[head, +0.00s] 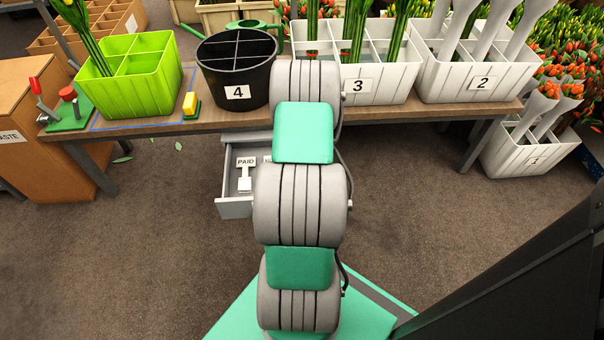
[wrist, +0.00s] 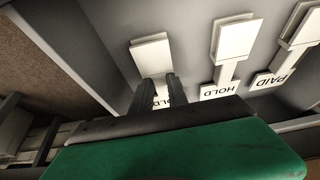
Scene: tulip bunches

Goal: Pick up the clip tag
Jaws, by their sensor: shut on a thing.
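Several white clip tags lie in the open grey drawer (head: 236,209) under the table. In the wrist view my gripper (wrist: 160,82) is down in the drawer, its two dark fingers closed on the stem of one clip tag (wrist: 152,52). Its label is partly hidden by the fingers; only letters like "OLD" show. A HOLD tag (wrist: 234,36) and a PAID tag (wrist: 304,22) lie to its right, apart from the fingers. The PAID tag also shows in the head view (head: 246,164). There my arm hides my gripper and the held tag.
The drawer wall (wrist: 95,40) is close to the gripper. The table (head: 150,128) above holds a green crate (head: 130,92), a black bucket (head: 238,85) marked 4 and white crates marked 3 (head: 385,90) and 2 (head: 450,84). Bare floor (head: 420,210) lies to the right.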

